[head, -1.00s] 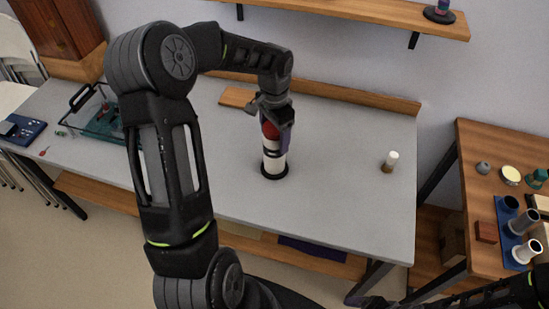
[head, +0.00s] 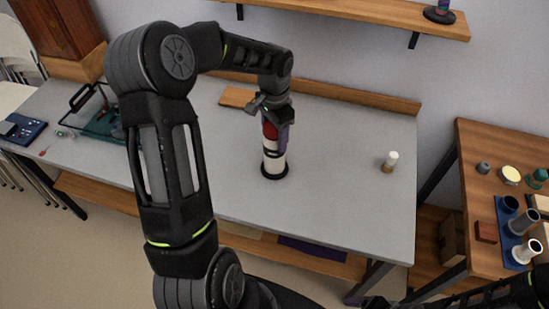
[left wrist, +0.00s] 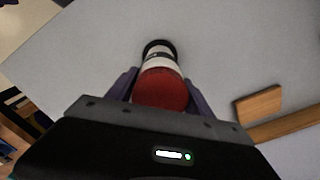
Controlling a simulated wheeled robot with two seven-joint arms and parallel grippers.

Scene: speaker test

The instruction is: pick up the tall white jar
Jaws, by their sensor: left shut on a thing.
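The tall white jar (head: 273,163) stands upright on the grey table, with a red top, dark bands and a black base. It also shows in the left wrist view (left wrist: 157,62), its red top towards the camera. My left gripper (head: 277,137) comes down from above and is shut on the jar's upper part, with purple fingers on either side. In the left wrist view the fingers (left wrist: 162,88) flank the red top. I see no clear gap under the jar's base. My right arm enters at the bottom right; its gripper (head: 376,302) is cut off and dark.
A small white-topped bottle (head: 390,162) stands on the grey table (head: 335,190) to the right. A wooden block (head: 237,97) lies behind the jar, and a wire-handled tray (head: 100,125) is at left. A wooden table (head: 480,150) with tubes is at right.

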